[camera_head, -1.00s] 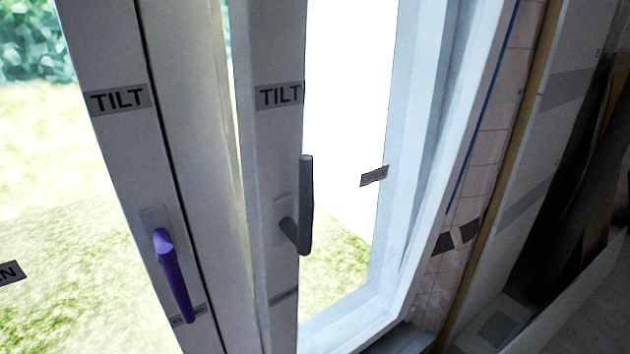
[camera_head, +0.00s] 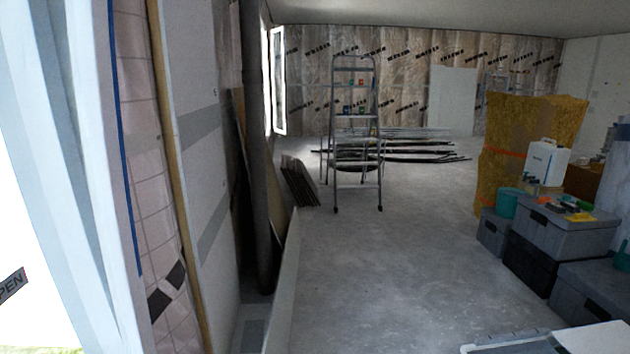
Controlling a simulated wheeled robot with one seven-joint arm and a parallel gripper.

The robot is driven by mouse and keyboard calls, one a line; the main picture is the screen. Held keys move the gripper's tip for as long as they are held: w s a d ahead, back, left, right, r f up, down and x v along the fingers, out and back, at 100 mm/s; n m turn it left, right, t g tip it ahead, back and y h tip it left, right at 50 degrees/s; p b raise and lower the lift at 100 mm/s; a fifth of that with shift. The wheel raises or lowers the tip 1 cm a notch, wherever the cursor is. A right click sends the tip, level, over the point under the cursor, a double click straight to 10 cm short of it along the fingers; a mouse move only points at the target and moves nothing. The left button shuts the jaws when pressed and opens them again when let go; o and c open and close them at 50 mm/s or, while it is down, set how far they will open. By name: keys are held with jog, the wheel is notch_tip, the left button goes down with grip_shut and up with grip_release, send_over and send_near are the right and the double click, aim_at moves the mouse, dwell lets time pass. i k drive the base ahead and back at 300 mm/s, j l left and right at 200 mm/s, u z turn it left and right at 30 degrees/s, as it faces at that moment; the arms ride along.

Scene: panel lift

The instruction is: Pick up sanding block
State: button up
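I cannot make out a sanding block for certain in the head view. Small coloured items (camera_head: 568,208), yellow and orange, lie on the lid of a grey box (camera_head: 570,238) at the right. They are too small to tell apart. My gripper is not in view.
A stepladder (camera_head: 357,130) with small items on its steps stands mid-room, with long bars (camera_head: 420,150) on the floor behind it. Grey boxes, a white canister (camera_head: 549,162) and a yellow wrapped stack (camera_head: 525,135) line the right. Boards lean along the left wall. The central concrete floor (camera_head: 370,270) is clear.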

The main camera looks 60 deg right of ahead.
aim_at(553, 207)
jog(key=z, duration=3.6)
